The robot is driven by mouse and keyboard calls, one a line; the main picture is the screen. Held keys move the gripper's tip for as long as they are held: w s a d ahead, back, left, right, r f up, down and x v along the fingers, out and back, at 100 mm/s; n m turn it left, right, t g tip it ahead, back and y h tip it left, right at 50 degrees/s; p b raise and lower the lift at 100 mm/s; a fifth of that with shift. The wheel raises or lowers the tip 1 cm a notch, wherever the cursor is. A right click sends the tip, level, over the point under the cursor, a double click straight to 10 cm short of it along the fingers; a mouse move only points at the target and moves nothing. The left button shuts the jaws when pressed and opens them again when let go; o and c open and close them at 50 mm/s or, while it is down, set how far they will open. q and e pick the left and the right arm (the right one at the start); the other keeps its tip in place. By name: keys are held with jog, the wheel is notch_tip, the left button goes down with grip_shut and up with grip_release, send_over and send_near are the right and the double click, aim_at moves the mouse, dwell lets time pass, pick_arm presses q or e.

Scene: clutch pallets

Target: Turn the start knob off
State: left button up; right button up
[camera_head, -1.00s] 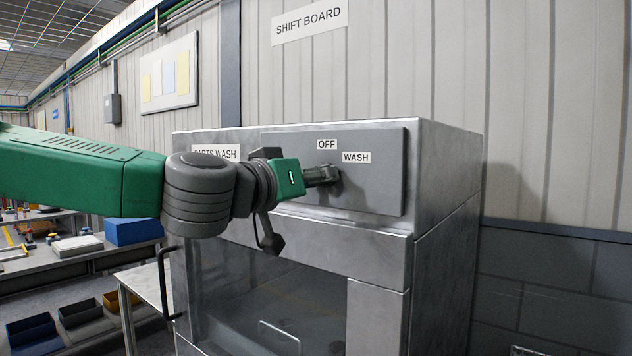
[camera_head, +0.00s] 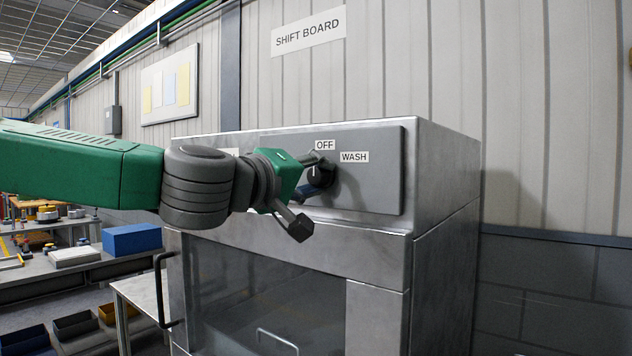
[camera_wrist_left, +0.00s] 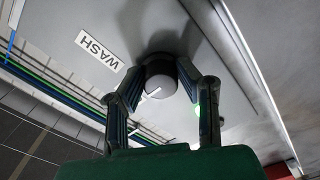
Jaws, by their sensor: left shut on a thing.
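The start knob (camera_head: 320,178) is a dark round knob on the grey control panel of the parts washer. Its white pointer line points up toward the OFF label (camera_head: 325,145); the WASH label (camera_head: 355,157) is to the upper right. My left gripper (camera_head: 311,176) comes in from the left, with one finger above the knob and one below. In the left wrist view the knob (camera_wrist_left: 161,80) sits between the two fingers of my left gripper (camera_wrist_left: 162,75), which is shut on it. The WASH label (camera_wrist_left: 96,50) shows beside it. My right gripper is not in view.
The steel washer cabinet (camera_head: 440,180) has a dark window and a black handle (camera_head: 163,290) at its left. A bench with a blue box (camera_head: 132,239) stands at the far left. A SHIFT BOARD sign (camera_head: 308,31) hangs on the wall above.

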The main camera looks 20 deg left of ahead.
pick_arm(q)
jog(key=shift+w+a+r+n, duration=0.1)
jog(key=shift+a+n, duration=0.1)
jog(key=shift+n, duration=0.1)
jog(key=o, duration=1.1)
jog(key=shift+w+f, duration=0.2)
jog(key=shift+w, duration=0.05)
jog(key=shift+s, duration=0.3)
jog(key=v, duration=1.1)
jog(key=shift+s+a, duration=0.1)
jog(key=shift+a, duration=0.15)
jog(key=shift+d, duration=0.1)
